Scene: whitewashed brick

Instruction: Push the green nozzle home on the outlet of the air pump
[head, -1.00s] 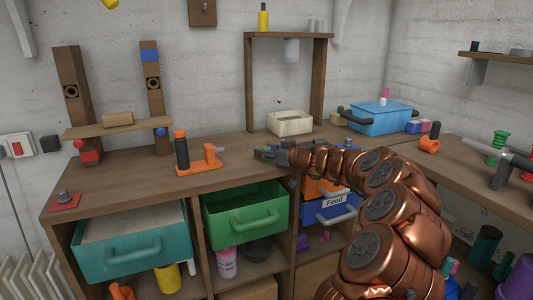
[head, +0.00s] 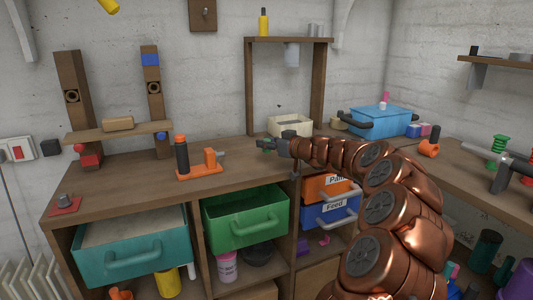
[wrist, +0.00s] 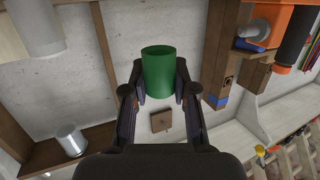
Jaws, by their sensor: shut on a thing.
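My gripper (head: 268,146) is shut on the green nozzle (wrist: 158,72), a plain green cylinder held between both fingers in the wrist view. In the head view the gripper is above the bench, to the right of the pump, and the nozzle (head: 265,143) shows only as a small dark green bit. The air pump (head: 199,171) stands on the bench with an orange base, a black upright cylinder and an orange block. Its grey outlet (head: 220,154) points right, toward my gripper, with a clear gap to the nozzle. The pump also shows at the upper right of the wrist view (wrist: 271,18).
A cream bin (head: 290,131) stands behind my gripper. A blue box (head: 378,124) is further right. A wooden stand with a shelf (head: 118,132) is behind the pump at the left. The bench between pump and gripper is clear.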

